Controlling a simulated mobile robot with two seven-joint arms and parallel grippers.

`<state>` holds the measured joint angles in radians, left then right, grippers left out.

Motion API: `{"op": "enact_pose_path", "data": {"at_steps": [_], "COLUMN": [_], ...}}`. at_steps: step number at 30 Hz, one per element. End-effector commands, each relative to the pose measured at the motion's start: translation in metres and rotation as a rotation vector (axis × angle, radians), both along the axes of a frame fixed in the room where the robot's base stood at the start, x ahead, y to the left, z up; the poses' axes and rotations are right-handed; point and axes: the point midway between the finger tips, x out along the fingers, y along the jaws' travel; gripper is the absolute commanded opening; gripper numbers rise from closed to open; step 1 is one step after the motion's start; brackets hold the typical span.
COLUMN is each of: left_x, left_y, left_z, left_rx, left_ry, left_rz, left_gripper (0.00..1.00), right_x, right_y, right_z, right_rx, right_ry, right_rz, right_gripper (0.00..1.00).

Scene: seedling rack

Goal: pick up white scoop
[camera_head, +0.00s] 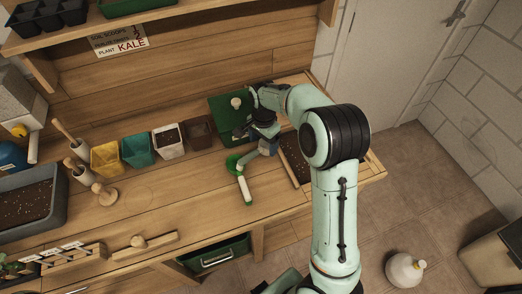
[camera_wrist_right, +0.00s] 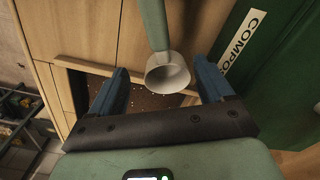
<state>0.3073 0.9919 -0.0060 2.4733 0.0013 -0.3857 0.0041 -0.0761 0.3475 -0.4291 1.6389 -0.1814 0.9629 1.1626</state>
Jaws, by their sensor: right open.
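The white scoop (camera_wrist_right: 167,76) has a pale round bowl and a pale green handle. In the right wrist view its bowl lies between the spread blue fingers of my right gripper (camera_wrist_right: 161,67), with visible gaps on both sides. Its handle runs out of the top of that view. In the head view the pale handle of the white scoop (camera_head: 250,157) shows left of my right gripper (camera_head: 268,147), and the bowl is hidden. My right gripper is open. My left gripper is not in view.
A green scoop (camera_head: 232,163) with a white handle lies close by on the bench. The green compost bin (camera_head: 222,104) stands behind my right gripper, and a soil tray (camera_head: 295,165) is to its right. Several coloured pots, including a teal one (camera_head: 138,151), line the back left.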

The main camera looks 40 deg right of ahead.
Motion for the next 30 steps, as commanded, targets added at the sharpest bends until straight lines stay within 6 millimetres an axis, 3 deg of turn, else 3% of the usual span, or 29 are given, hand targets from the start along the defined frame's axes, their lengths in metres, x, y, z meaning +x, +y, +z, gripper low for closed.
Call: {"op": "enact_pose_path", "data": {"at_steps": [7, 17, 24, 30], "left_x": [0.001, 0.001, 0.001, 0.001], "left_y": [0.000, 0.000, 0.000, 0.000], "left_z": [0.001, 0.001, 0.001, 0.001], "left_rx": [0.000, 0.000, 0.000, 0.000], "left_ry": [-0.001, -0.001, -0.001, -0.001], "left_rz": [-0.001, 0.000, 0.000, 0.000], "left_gripper": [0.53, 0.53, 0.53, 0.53], "right_x": [0.004, 0.004, 0.004, 0.003], "right_y": [0.004, 0.003, 0.003, 0.003], "right_z": [-0.037, -0.044, -0.044, -0.044], "right_rx": [0.000, 0.001, 0.000, 0.000], "right_ry": [0.004, 0.001, 0.001, 0.002], "right_rz": [0.001, 0.001, 0.000, -0.001], "right_gripper": [0.80, 0.80, 0.02, 0.00]}}
